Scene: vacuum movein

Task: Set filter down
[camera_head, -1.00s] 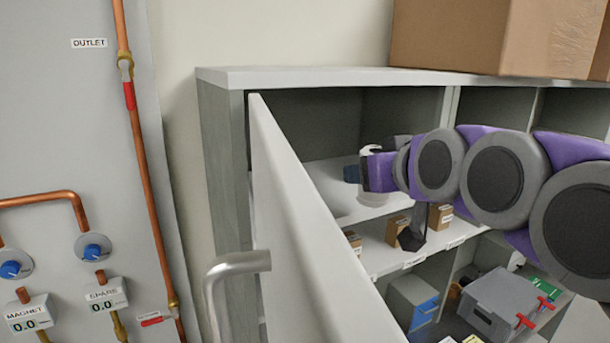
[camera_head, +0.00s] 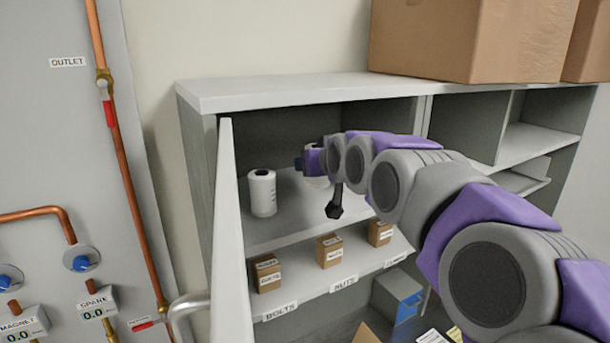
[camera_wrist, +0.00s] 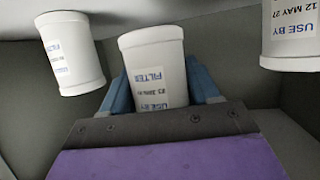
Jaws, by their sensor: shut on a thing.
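My gripper (camera_head: 306,163) reaches into the upper compartment of the open cabinet, just over the shelf (camera_head: 290,222). In the wrist view its blue fingers (camera_wrist: 158,80) are shut on a white cylindrical filter (camera_wrist: 153,60) with a printed label. In the head view the held filter is mostly hidden behind my gripper, and I cannot tell whether it touches the shelf. Another white filter (camera_head: 262,193) stands upright on the shelf, left of my gripper. The wrist view shows two other white filters, one on the left (camera_wrist: 72,55) and one on the right (camera_wrist: 290,35), both apart from the held one.
The open cabinet door (camera_head: 232,235) stands close on the left. Small labelled boxes (camera_head: 330,250) sit on the shelf below. A large cardboard box (camera_head: 465,40) rests on the cabinet top. Bare shelf shows between the standing filter and my gripper.

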